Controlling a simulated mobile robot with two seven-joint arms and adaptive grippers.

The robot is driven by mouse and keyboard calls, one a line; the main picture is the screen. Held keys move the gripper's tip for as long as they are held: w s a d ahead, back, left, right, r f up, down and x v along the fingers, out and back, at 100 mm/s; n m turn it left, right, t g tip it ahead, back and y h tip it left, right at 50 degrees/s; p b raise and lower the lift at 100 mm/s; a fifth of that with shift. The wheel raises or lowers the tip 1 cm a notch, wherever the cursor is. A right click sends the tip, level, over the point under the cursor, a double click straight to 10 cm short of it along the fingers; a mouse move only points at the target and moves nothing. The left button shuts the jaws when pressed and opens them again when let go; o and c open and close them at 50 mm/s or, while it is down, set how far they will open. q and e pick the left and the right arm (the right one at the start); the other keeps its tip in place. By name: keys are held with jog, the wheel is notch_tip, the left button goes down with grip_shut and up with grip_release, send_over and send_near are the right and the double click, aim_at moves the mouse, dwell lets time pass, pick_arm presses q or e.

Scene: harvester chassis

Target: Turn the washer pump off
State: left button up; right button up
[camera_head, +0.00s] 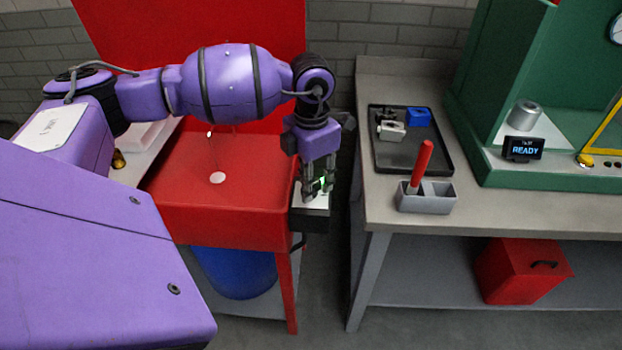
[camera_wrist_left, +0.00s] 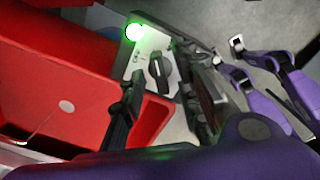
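The washer pump switch is a black rotary knob (camera_wrist_left: 160,74) on a pale plate with small, hard-to-read lettering. A green lamp (camera_wrist_left: 134,32) glows beside it in the left wrist view. The plate is on a dark box (camera_head: 309,221) at the right front corner of the red washer (camera_head: 225,212). My left gripper (camera_head: 318,188) points down over the box; in the left wrist view its dark fingers (camera_wrist_left: 165,78) are apart, one on each side of the knob. I cannot tell if they touch it. In the head view the gripper mostly hides the knob. My right gripper does not show.
To the right, a grey workbench (camera_head: 385,80) holds a black tray (camera_head: 415,155), a grey holder (camera_head: 427,203) with a red stick, and a green machine with a "READY" display (camera_head: 523,148). A narrow floor gap separates washer and bench. A blue drum (camera_head: 235,272) stands under the washer.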

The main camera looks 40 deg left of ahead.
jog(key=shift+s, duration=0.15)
pick_arm(q)
jog(key=shift+c, duration=0.2)
grip_shut()
jog(key=n+p, duration=0.1)
jog(key=n, duration=0.5)
jog(key=n+p, duration=0.1)
jog(key=n, duration=0.2)
jog(key=shift+n+p, duration=0.4)
jog(key=shift+n, duration=0.2)
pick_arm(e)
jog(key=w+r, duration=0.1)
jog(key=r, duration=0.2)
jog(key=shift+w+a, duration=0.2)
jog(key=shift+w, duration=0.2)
